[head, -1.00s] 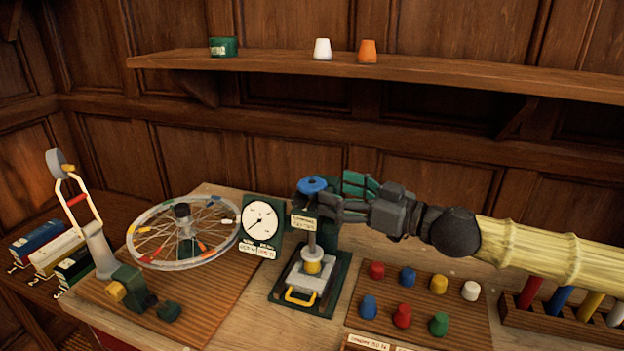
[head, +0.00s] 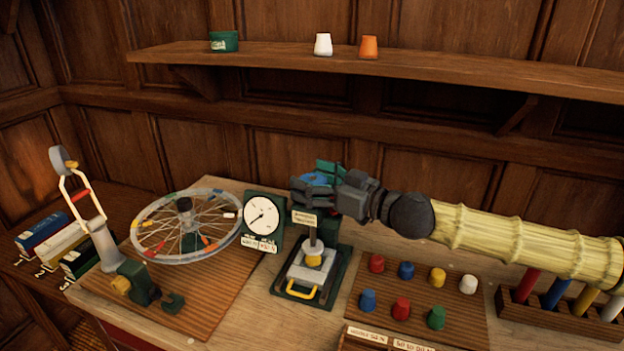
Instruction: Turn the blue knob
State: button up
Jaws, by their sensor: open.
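The blue knob (head: 316,180) tops the upright post of a small press-like stand (head: 312,262) with a green base, a yellow collar and a yellow front handle. My gripper (head: 308,185) comes in from the right at the knob's height. Its dark fingers are open and lie around the knob, hiding much of it. I cannot tell whether the fingers touch it. A white dial gauge (head: 262,215) on a green plate stands just left of the stand.
A spoked wheel (head: 186,225) lies on the board at left, by a grey lever stand (head: 97,232). Several coloured pegs (head: 406,270) stand on a wooden board at right, below my arm. A shelf (head: 450,75) with small cups runs above.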

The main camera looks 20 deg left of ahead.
jog(key=c, duration=1)
jog(key=shift+c, duration=0.2)
